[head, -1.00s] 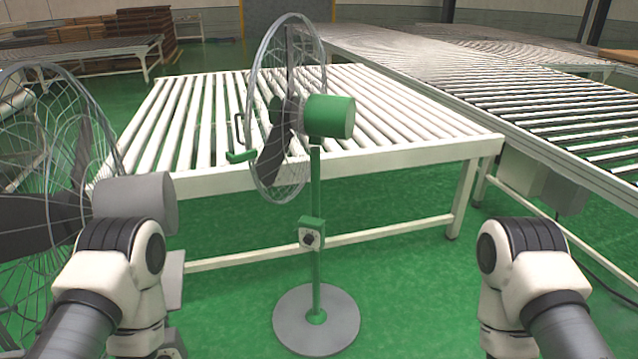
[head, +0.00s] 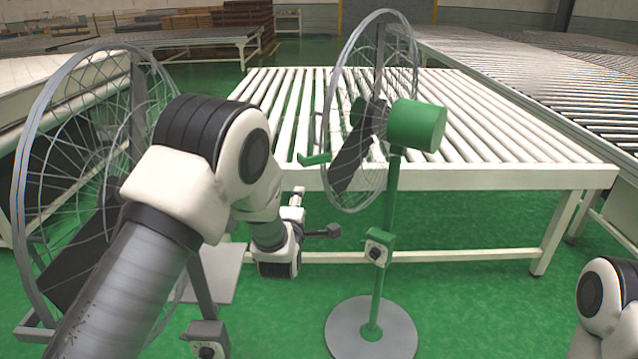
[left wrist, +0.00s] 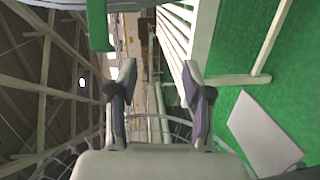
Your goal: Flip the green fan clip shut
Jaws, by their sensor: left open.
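The fan (head: 372,110) stands upright, with a wire cage, a green motor housing (head: 417,125) and a green post. The green fan clip (head: 314,160) sticks out at the left edge of its cage. My left gripper (head: 317,213) is open and empty, below the clip in the head view and left of the post. Its open fingers also show in the left wrist view (left wrist: 158,78). A green part (left wrist: 98,24) is at the top of that view; I cannot tell whether it is the clip. My right gripper is out of sight.
A white roller table (head: 460,178) stands behind the fan. A second fan (head: 85,130) is at the left, partly behind my left arm. The fan's round grey base (head: 350,330) rests on green floor. A conveyor (head: 560,110) runs along the right.

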